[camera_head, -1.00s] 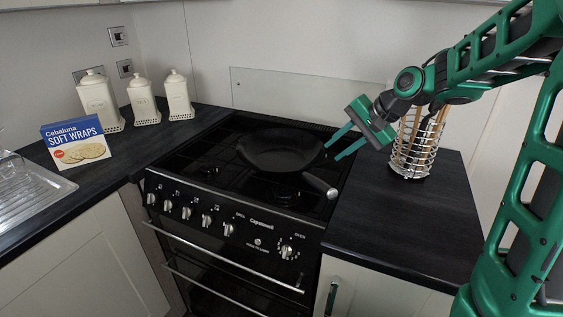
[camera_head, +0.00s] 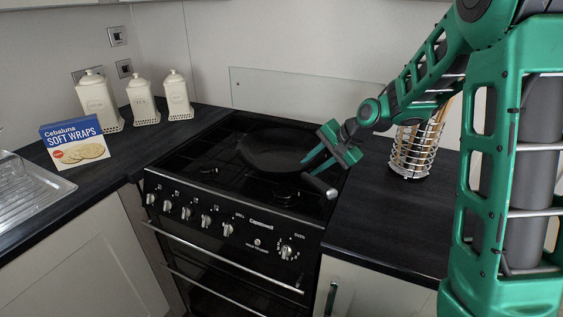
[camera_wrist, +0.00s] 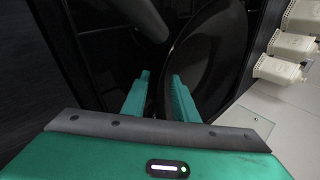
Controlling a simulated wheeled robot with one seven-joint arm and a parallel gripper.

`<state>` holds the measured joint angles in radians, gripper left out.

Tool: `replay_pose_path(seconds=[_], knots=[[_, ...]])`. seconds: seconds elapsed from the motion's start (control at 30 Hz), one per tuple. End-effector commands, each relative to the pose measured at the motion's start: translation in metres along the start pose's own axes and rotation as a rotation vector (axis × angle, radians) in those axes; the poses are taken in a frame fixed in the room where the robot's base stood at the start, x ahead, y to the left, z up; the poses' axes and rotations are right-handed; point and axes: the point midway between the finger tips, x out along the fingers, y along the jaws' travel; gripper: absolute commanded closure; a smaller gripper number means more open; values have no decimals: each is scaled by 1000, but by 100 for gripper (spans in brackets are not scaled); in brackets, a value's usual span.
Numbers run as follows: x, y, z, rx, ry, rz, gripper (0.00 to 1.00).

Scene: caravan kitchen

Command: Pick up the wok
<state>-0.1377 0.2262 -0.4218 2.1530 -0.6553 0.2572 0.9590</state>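The black wok (camera_head: 272,150) sits on the dark hob, its grey-tipped handle (camera_head: 319,186) pointing toward the front right. My gripper (camera_head: 309,165) is open and empty, with its green fingers just above the handle side of the wok, near its right rim. In the wrist view, the two fingertips (camera_wrist: 161,76) are apart, with the wok's curved rim (camera_wrist: 185,48) beyond the right finger and the handle (camera_wrist: 146,14) at the top. Whether the fingers touch the wok cannot be told.
The cooker (camera_head: 226,222) has knobs along its front. A wire utensil holder (camera_head: 411,158) stands on the right worktop (camera_head: 385,223). Several cream canisters (camera_head: 99,103) and a soft wraps box (camera_head: 75,144) stand on the left. A glass splashback (camera_head: 290,91) is behind the hob.

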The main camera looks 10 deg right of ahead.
Motion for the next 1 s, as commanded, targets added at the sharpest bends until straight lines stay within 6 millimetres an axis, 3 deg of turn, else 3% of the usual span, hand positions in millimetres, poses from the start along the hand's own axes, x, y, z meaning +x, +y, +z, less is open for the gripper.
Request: replay_pose_path(seconds=[0.23, 0.33, 1.0], knots=[[1, 0, 0, 0, 1, -1, 76], [1, 0, 0, 0, 1, -1, 100], [1, 0, 0, 0, 1, 0, 100]])
